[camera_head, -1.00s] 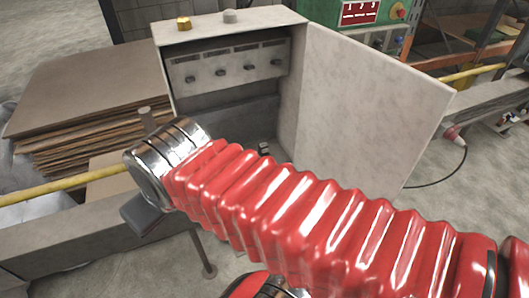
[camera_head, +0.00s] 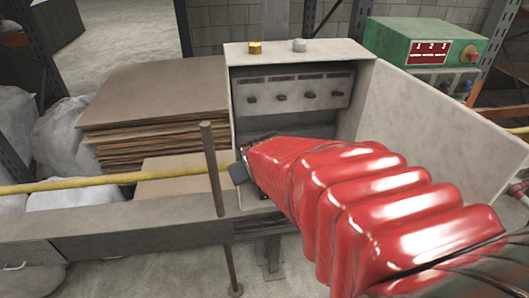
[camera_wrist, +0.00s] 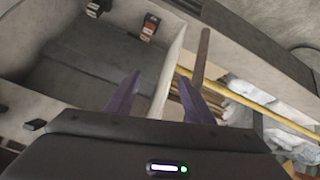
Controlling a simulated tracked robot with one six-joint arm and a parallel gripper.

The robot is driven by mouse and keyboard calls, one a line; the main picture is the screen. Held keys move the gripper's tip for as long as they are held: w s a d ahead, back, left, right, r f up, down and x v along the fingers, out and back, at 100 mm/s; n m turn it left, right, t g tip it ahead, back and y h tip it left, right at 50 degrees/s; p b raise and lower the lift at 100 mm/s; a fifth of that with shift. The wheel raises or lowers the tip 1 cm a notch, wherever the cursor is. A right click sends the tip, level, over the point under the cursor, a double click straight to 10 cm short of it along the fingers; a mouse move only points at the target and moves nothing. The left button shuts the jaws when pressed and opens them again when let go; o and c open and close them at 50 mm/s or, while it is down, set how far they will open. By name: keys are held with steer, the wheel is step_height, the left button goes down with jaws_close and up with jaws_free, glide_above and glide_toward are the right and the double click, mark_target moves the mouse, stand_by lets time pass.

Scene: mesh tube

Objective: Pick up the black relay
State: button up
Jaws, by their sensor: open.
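In the wrist view two small dark blocks with orange and pale faces, (camera_wrist: 149,27) and (camera_wrist: 97,8), sit at the top edge of the grey cabinet interior. A small black block (camera_wrist: 33,125) shows at the left. I cannot tell which of these is the black relay. In the head view my arm covers the lower cabinet, and no relay can be made out there. My gripper (camera_wrist: 158,96) is open, its two purple fingers apart with nothing between them. It is over the cabinet, beside its pale side wall.
The grey cabinet (camera_head: 300,48) has a row of dark knobs inside and an open door (camera_head: 425,115) at right. A post (camera_head: 212,165) and yellow rail (camera_head: 110,180) stand to the left, in front of stacked boards (camera_head: 150,90). A green control box (camera_head: 400,42) is behind.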

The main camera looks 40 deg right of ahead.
steer(key=s+d+f+m+t+h, duration=0.1)
steer(key=s+d+f, duration=0.3)
steer(key=d+f, duration=0.5)
steer(key=s+d+f+m+t+h, duration=0.1)
steer(key=s+d+f, duration=0.3)
steer(key=d+f, duration=0.5)
steer(key=d+m+t, duration=0.1)
steer(key=d, duration=0.4)
steer(key=shift+d, duration=0.15)
steer(key=x, duration=0.7)
steer(key=shift+w, duration=0.25)
steer(key=shift+w+d+f, duration=0.25)
steer(key=shift+w+d, duration=0.05)
steer(key=shift+w, duration=0.1)
